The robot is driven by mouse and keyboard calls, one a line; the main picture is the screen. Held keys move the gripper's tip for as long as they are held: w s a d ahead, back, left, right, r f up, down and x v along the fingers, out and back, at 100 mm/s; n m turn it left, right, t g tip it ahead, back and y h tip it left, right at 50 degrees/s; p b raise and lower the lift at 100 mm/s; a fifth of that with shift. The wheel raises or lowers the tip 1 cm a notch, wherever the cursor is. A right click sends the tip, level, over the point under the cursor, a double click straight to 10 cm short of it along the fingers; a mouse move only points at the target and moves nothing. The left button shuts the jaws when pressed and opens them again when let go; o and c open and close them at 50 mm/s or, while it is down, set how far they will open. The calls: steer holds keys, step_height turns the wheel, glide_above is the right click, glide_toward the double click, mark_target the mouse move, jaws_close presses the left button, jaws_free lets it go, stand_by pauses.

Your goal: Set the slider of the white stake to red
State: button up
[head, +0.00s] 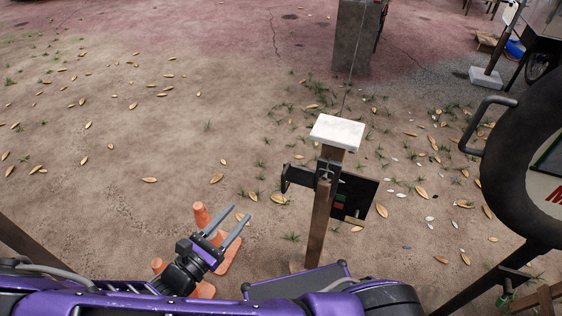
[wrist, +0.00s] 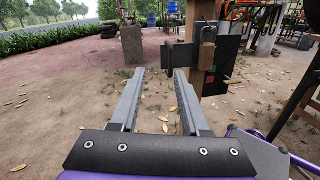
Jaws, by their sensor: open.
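The white-topped stake (head: 338,131) stands upright just right of my gripper in the head view, on a brown wooden post (head: 319,228). A black slider bar (head: 300,176) with a short upturned end sticks out to the left of the post. A dark panel (head: 358,196) sits behind the post on the right, with small green and red patches. In the wrist view the slider bar (wrist: 180,55) lies beyond my right finger, and a red patch shows on the panel (wrist: 225,66). I cannot tell the slider's setting. My gripper (head: 242,212) is open and empty, left of the stake, apart from the bar.
A concrete block post (head: 352,40) stands farther back. A large black wheel-like ring (head: 508,165) is at the right. Open dirt with leaves lies to the left.

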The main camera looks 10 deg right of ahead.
mark_target(283, 183)
steer(key=shift+n, duration=0.7)
steer(key=f+x, duration=0.1)
steer(key=x, duration=0.5)
steer(key=s+d+f+x, duration=0.1)
steer(key=x, duration=0.5)
steer(key=f+x, duration=0.1)
steer(key=x, duration=0.4)
steer(key=shift+d+f+b, duration=0.1)
steer(key=shift+d+b, duration=0.25)
steer(key=shift+d, duration=0.25)
jaws_close()
steer(key=shift+s, duration=0.1)
